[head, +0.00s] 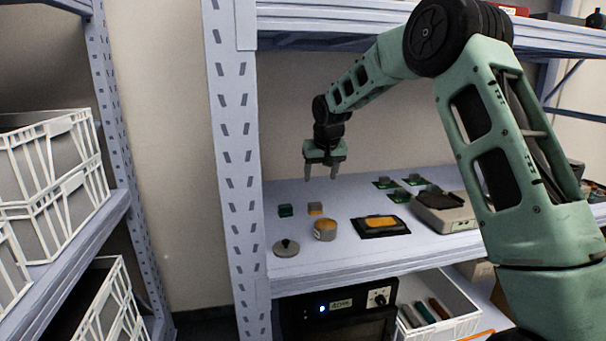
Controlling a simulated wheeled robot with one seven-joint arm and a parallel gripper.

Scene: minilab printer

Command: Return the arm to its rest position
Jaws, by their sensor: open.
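My green arm reaches in from the right, bends at a black joint near the top and comes down over the middle shelf. My gripper (321,173) points downward with its two fingers apart and nothing between them. It hangs above the back part of the shelf (350,262). Below it are an orange-and-grey block (315,208) and an orange-and-white cylinder (325,230), with clear space between them and the fingers.
The shelf also holds a dark green block (285,210), a grey disc with a knob (286,248), a black-and-orange pad (381,226), several green boards (411,180) and a grey device (443,209). A blue upright (230,150) stands left. Another shelf board (330,20) is above.

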